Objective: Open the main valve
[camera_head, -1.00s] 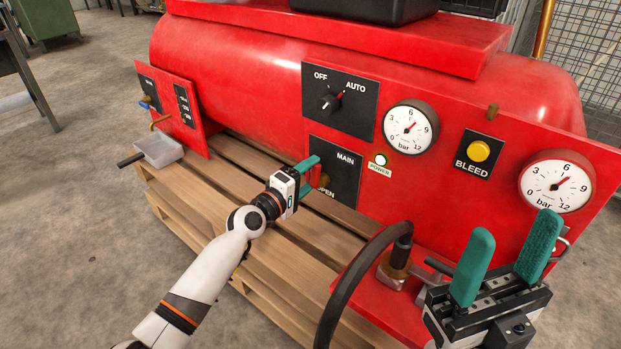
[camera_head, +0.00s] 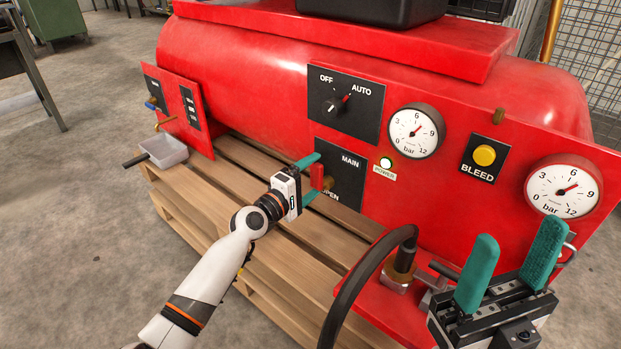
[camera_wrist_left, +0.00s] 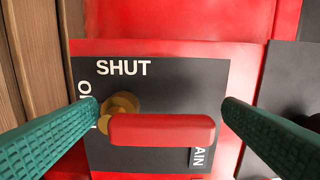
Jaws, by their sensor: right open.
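The main valve has a red lever handle (camera_head: 317,176) on a brass stem (camera_wrist_left: 122,103), in front of a black plate (camera_head: 346,190) marked MAIN and OPEN. In the left wrist view the red handle (camera_wrist_left: 162,130) lies level across the picture, its stem near the left end, with SHUT above it. My left gripper (camera_head: 314,175) is at the valve; its teal fingers are apart on either side of the handle. In the wrist view both fingers (camera_wrist_left: 162,108) show gaps to it. My right gripper (camera_head: 512,262) is open and empty at the lower right, far from the valve.
The valve sits on a red compressor panel with an OFF/AUTO switch (camera_head: 341,103), gauges (camera_head: 415,132) and a yellow BLEED button (camera_head: 484,155). A black hose (camera_head: 366,270) rises between my arms. A wooden pallet (camera_head: 270,235) and grey tray (camera_head: 164,152) lie at left.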

